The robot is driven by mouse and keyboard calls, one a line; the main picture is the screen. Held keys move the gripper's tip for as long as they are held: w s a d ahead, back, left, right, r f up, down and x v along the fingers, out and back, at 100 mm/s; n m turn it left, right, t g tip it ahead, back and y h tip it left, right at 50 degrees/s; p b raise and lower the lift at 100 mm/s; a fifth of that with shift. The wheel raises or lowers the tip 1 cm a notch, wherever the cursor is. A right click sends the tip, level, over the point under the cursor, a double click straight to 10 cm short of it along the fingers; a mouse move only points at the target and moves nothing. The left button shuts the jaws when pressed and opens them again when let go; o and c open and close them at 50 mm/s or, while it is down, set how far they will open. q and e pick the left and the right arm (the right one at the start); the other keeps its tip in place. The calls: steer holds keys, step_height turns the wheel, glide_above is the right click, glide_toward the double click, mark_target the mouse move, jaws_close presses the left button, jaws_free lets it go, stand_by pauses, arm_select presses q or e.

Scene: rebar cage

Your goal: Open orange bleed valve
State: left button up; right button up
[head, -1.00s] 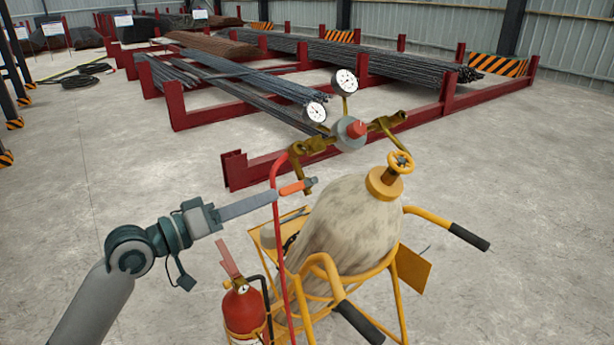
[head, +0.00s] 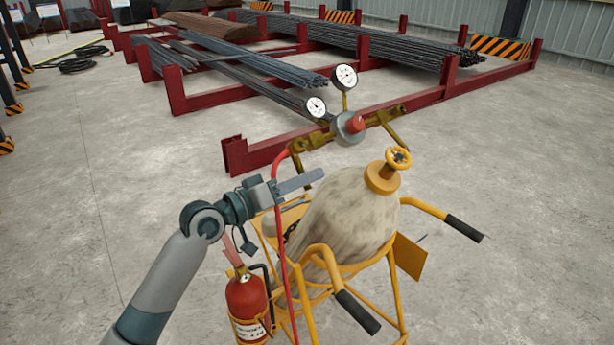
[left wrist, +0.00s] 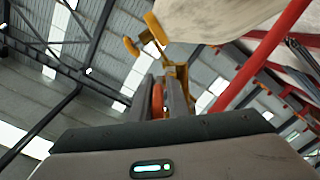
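The cart's gas cylinder (head: 345,215) is pale and worn, with a yellow handwheel (head: 398,158) on top. A brass regulator body (head: 349,127) with two round gauges stands beyond it. My left gripper (head: 318,177) reaches in from the left, its fingers just below the regulator's left end. In the head view the fingers hide the orange valve lever. In the left wrist view the orange lever (left wrist: 158,100) lies between the two fingers (left wrist: 160,82), with little or no gap beside it. I cannot tell whether they press on it. My right gripper is not in view.
A red hose (head: 277,220) runs down beside my left gripper. A red fire extinguisher (head: 246,302) stands low on the yellow cart (head: 398,310). Red racks (head: 240,155) with steel bars lie behind.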

arm_select(q)
jaws_close()
stand_by(0.4)
steer(key=shift+f, duration=0.1)
stand_by(1.0)
